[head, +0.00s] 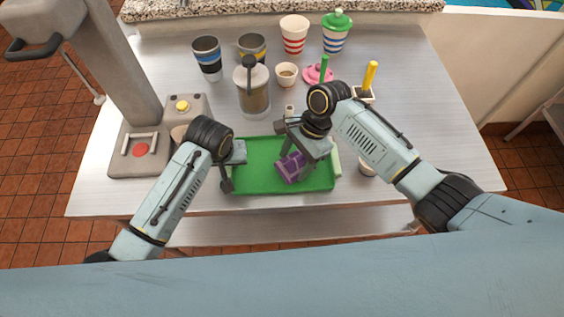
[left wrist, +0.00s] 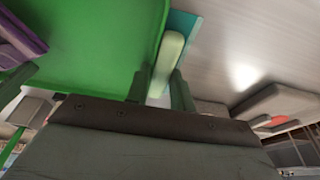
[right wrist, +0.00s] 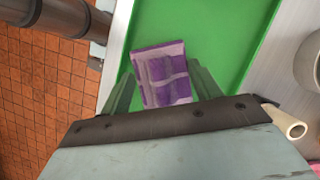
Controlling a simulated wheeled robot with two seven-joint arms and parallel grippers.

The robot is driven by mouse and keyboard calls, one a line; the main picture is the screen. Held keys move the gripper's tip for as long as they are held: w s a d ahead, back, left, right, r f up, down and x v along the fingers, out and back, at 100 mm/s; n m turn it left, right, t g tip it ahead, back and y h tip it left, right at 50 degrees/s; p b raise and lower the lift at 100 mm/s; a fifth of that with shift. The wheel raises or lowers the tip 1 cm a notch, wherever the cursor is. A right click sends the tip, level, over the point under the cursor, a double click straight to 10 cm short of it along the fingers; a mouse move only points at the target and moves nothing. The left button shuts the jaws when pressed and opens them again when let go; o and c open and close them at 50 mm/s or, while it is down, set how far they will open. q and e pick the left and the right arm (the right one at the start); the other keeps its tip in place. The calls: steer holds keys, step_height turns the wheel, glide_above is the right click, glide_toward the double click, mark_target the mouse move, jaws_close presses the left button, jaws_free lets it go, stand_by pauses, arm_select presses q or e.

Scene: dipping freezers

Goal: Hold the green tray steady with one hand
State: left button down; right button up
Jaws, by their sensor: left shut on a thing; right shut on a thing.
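The green tray (head: 262,182) lies on the metal table near its front edge. My left gripper (head: 231,170) is at the tray's left end. In the left wrist view its fingers close around the tray's pale green handle (left wrist: 168,58). My right gripper (head: 300,160) is over the right half of the tray, shut on a purple box (head: 290,168). The box also shows between the fingers in the right wrist view (right wrist: 162,75). I cannot tell whether the box touches the tray floor. The tray's right handle (head: 335,160) is free.
A grey machine (head: 140,150) with a red button stands at the left. Behind the tray are a lidded canister (head: 254,95), a small cup (head: 287,75) and several tall cups, including a striped one with a green lid (head: 336,35). A small cup (head: 367,167) stands right of the tray.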

steer(key=shift+f, duration=0.9)
steer(key=shift+w+a+r, duration=0.1)
steer(key=shift+w+a, duration=0.2)
steer(key=shift+w, duration=0.25)
steer(key=shift+s+d, duration=0.3)
steer(key=shift+s, duration=0.3)
steer(key=shift+s+d, duration=0.3)
steer(key=shift+s, duration=0.25)
steer(key=shift+w+a+f, duration=0.15)
steer(key=shift+w+a, duration=0.1)
steer(key=shift+w, duration=0.25)
steer(key=shift+w+a+f, duration=0.1)
steer(key=shift+w+a, duration=0.15)
steer(key=shift+w, duration=0.25)
